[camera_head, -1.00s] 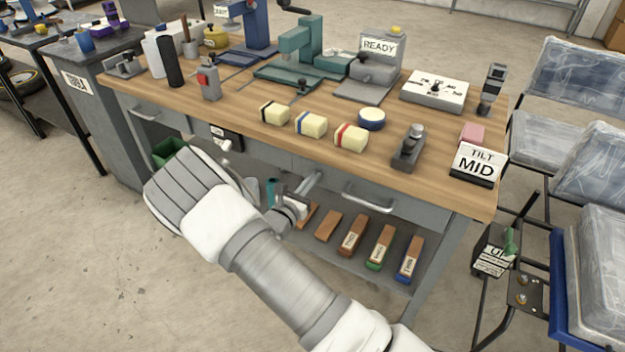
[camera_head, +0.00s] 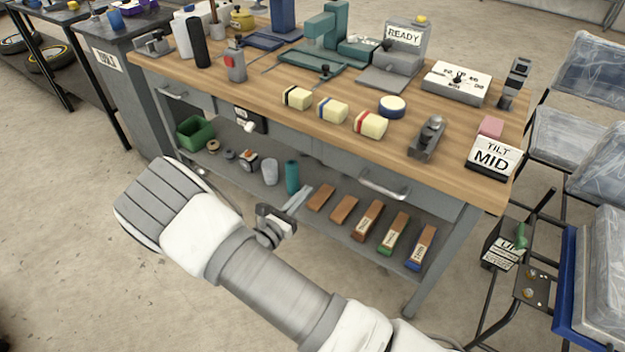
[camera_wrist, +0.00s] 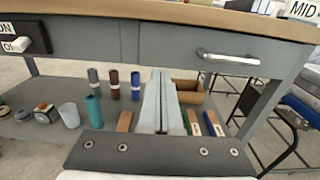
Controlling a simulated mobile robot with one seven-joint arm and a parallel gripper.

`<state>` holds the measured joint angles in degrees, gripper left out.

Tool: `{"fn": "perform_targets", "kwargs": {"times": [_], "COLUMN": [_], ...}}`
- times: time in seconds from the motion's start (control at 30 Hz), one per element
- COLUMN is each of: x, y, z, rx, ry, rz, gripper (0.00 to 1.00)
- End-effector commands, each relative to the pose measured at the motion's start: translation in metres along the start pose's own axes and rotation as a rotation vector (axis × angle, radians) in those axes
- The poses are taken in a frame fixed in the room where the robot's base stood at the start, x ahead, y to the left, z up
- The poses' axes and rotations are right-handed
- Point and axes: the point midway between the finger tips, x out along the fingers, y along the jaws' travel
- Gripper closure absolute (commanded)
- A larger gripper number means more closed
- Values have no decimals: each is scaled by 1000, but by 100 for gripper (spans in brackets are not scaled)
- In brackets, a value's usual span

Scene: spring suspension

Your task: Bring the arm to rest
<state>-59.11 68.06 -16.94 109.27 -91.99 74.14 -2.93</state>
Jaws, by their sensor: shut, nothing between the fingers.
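My gripper (camera_head: 300,195) is shut and empty. In the head view its two grey fingers lie side by side, pointing away from my wrist, in front of the bench's lower shelf. In the wrist view the fingers (camera_wrist: 160,78) stand together with no thing held between them. They cover part of the shelf behind. My arm reaches in from the lower right of the head view. The workbench (camera_head: 455,150) has a wooden top, grey drawers and a drawer handle (camera_head: 384,184).
The lower shelf (camera_head: 350,238) holds several labelled brown blocks (camera_head: 367,220), a teal cylinder (camera_head: 292,177) and a green bin (camera_head: 195,133). A black box (camera_head: 505,246) and plastic-wrapped seats (camera_head: 600,250) are at right. The floor (camera_head: 70,240) at left is clear.

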Motion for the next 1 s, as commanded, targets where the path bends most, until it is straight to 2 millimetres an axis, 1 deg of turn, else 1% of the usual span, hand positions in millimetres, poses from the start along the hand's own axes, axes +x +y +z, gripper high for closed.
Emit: {"fn": "perform_targets", "kwargs": {"times": [0.1, 0.27, 0.37, 0.43, 0.57, 0.7, 0.83, 1.0], "x": [-5, -5, 0, 6, 19, 26, 27, 19], "y": [0, -1, -7, -18, -49, -87, -122, -162], "z": [0, 1, 10, 21, 51, 82, 106, 134], "rx": [0, 4, 34, 79, 205, 363, 514, 720], "ry": [0, 2, 15, 37, 96, 167, 232, 313], "rz": [0, -5, -45, -105, -270, -459, -623, -820], "gripper": [100, 100, 100, 100, 100, 100, 100, 100]}}
